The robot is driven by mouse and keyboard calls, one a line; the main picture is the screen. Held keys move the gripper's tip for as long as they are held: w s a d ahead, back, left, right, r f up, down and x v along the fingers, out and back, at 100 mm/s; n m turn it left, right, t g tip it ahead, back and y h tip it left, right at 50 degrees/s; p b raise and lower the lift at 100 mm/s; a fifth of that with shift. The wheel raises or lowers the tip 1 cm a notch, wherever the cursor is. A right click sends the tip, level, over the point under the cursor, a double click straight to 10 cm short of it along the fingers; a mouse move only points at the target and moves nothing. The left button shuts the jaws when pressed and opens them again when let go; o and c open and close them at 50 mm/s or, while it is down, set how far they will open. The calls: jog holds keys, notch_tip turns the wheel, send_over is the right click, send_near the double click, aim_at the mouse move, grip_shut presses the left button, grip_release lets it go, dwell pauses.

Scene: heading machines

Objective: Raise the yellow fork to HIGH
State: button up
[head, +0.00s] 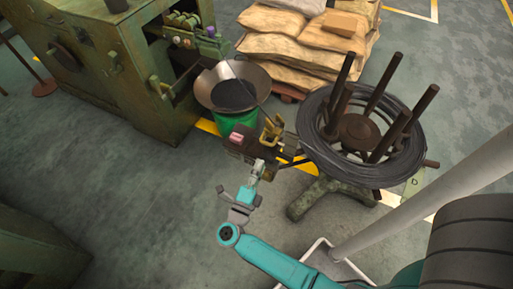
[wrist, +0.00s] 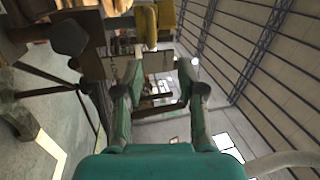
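The yellow fork (head: 271,130) is a small upright yellow bracket on a dark brown machine box (head: 240,146), left of the wire reel in the head view. Yellow parts, likely the fork, show at the top of the wrist view (wrist: 152,24). My gripper (head: 262,166) is just in front of the box, on the near side of the fork. In the wrist view my gripper (wrist: 159,66) has its two fingers spread apart, with no object held between them. The yellow parts are above the fingertips there, apart from them. I cannot read any HIGH mark.
A wire reel with upright posts (head: 355,135) stands close on the right, on a green stand (head: 308,197). A wide pan (head: 208,91) on a green drum stands behind. Stacked sacks (head: 290,43) and a green machine (head: 100,60) are farther back.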

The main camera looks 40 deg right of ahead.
aim_at(266, 143)
jog(key=shift+m+g, duration=0.6)
jog(key=x, duration=0.3)
jog(key=w+x, duration=0.1)
jog(key=x, duration=0.5)
jog(key=shift+w+d+f, duration=0.15)
jog(key=shift+w+f, duration=0.2)
jog(key=shift+w, duration=0.15)
grip_shut()
